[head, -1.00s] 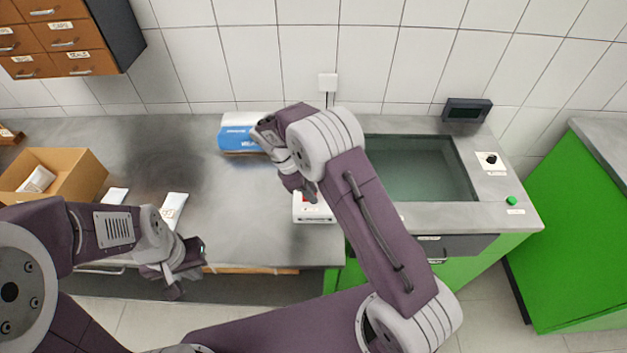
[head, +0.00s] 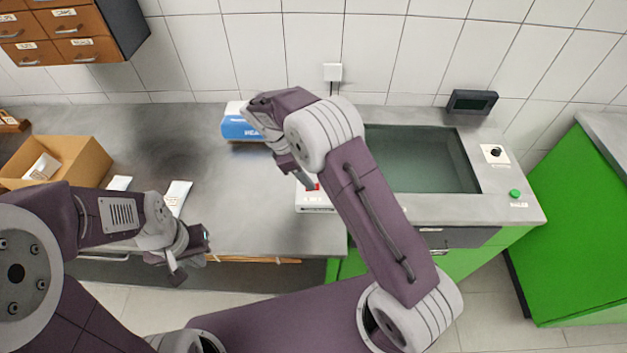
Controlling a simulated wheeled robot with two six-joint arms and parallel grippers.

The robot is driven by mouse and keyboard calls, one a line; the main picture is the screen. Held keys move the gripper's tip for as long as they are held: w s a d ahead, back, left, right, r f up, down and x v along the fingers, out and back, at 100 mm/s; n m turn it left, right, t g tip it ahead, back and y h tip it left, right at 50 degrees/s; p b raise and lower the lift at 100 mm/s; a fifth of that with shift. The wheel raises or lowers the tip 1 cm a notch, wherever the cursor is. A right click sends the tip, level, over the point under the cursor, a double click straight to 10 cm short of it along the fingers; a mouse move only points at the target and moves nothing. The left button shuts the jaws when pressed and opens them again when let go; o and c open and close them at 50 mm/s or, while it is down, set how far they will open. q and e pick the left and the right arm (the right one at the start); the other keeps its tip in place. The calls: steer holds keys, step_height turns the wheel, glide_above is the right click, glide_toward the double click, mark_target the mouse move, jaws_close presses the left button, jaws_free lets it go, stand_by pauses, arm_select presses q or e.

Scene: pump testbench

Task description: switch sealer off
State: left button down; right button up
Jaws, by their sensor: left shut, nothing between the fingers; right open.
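A white device (head: 314,203) with a small red part on top stands near the front edge of the grey worktop, partly hidden by my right arm. I cannot tell whether the red part is a switch or how it is set. A blue and white box (head: 238,128), its print only partly readable as "HEA", stands further back behind my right wrist. My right gripper (head: 309,182) is open, pointing down close above the red part; whether it touches is hidden. My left gripper (head: 188,268) is shut and empty at the worktop's front edge, left of the device.
A cardboard box (head: 85,158) and white packets (head: 176,195) lie on the left. A sunken basin (head: 425,160) is right of my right arm, with a dark display (head: 471,102), a black knob (head: 494,153) and a green button (head: 515,193). A wall socket (head: 333,72) has cables running down.

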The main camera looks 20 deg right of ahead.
steer(key=v, duration=0.5)
steer(key=shift+a+r, duration=0.15)
steer(key=shift+r, duration=0.05)
steer(key=d+r+m, duration=0.1)
steer(key=d+r, duration=0.3)
steer(key=s+d+r+m+y, duration=0.2)
steer(key=s+d+m, duration=0.1)
steer(key=s+d, duration=0.3)
steer(key=s+a+f+m+t+y, duration=0.2)
steer(key=s+f+m+y, duration=0.1)
steer(key=s+f+m, duration=0.6)
steer(key=shift+s+m+t, duration=0.3)
steer(key=shift+s+m, duration=0.8)
steer(key=shift+s, duration=0.8)
